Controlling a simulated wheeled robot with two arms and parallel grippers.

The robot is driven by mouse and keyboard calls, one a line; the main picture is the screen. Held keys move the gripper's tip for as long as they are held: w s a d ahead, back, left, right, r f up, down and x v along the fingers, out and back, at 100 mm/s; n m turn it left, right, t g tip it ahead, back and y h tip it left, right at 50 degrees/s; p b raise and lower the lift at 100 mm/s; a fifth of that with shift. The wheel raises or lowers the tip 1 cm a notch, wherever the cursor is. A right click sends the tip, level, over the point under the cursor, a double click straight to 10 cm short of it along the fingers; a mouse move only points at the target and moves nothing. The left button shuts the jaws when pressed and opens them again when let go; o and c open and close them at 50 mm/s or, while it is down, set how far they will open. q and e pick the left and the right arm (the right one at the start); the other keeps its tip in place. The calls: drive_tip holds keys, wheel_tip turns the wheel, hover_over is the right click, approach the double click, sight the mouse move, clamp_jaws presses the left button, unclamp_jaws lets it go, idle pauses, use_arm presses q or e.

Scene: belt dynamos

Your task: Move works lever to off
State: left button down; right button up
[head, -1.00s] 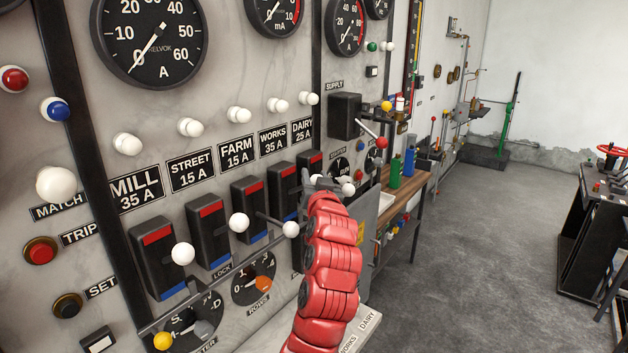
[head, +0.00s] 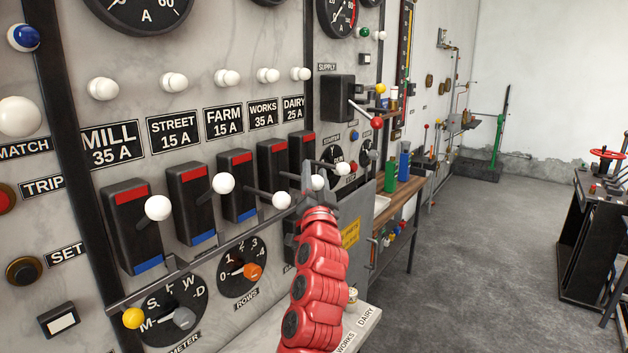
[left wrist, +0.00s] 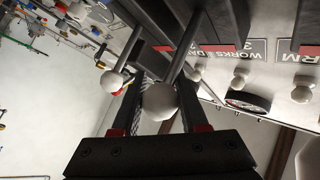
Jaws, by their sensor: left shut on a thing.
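The works lever is a dark rod with a white ball (head: 317,182), standing out from a black switch box (head: 272,168) with a red band at its top, under the WORKS 35 A plate (head: 264,115). My left gripper (head: 318,194) is at this ball, its jaws largely hidden behind my red arm. In the left wrist view the ball (left wrist: 158,101) sits between the two dark fingers, and the jaws (left wrist: 160,118) are shut on the lever. The lower part of the works box is partly covered, so its exact lever angle is hard to tell. My right gripper is not in view.
The dairy lever's white ball (head: 344,170) is close on the right, the farm lever's ball (head: 281,201) close on the left. A lock bar with a yellow knob (head: 132,318) runs below the switches. A workbench (head: 400,195) stands to the right; floor beyond is open.

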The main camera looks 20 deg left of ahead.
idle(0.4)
use_arm(q)
drive_tip(key=shift+c, duration=2.2)
unclamp_jaws()
drive_tip(key=b+v, duration=0.4)
drive_tip(key=v, duration=1.3)
drive_tip(key=shift+s, duration=0.15)
drive_tip(key=shift+d, duration=0.15)
